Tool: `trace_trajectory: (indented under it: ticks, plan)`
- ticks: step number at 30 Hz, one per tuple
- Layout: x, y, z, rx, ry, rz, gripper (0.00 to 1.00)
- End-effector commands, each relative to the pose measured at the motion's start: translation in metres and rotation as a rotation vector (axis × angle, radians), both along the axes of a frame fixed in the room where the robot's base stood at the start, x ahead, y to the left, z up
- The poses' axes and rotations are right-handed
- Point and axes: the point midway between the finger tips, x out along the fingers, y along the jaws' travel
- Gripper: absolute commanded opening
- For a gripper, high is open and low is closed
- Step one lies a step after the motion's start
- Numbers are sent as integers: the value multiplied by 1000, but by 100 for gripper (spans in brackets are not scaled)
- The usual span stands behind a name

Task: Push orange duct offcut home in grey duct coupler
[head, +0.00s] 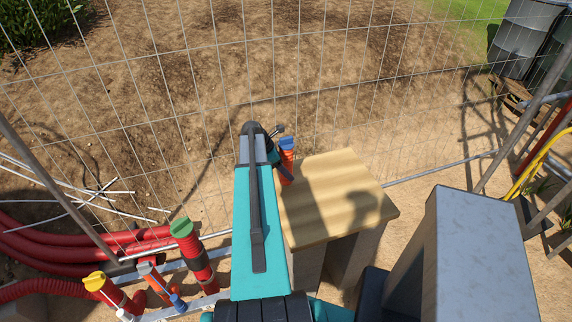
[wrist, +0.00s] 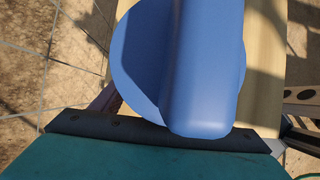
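In the head view, an orange duct offcut (head: 287,167) with a blue cap (head: 287,143) is upright at the left edge of a wooden board. In the wrist view, a large blue disc with a rounded ridge (wrist: 205,70), which looks like this cap, fills the upper middle. My gripper (head: 277,131) is at the far end of my teal arm, close to the blue cap; its fingertips are not clear, so I cannot tell its grip. A grey piece that may be the duct coupler (head: 145,268) tops an orange-red duct at lower left.
The wooden board (head: 350,185) is otherwise bare and has shadows on it. A green-capped duct (head: 182,229) and a yellow-capped duct (head: 96,281) stand at lower left beside red hoses (head: 60,245). A wire fence (head: 200,70) runs behind. A grey metal block (head: 480,255) stands at right.

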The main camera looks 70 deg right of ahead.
Motion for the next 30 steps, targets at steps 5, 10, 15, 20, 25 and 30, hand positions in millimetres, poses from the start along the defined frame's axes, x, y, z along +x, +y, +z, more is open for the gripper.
trace_trajectory:
  ticks: [5, 10, 15, 20, 25, 30]
  plan:
    - [0, 0, 0, 0, 0, 0, 38]
    - [1, 0, 0, 0, 0, 1, 9]
    - [1, 0, 2, -1, 1, 1, 2]
    - [1, 0, 10, -2, 0, 2, 2]
    - [1, 0, 22, -2, 0, 2, 2]
    - [1, 0, 33, -2, 0, 2, 2]
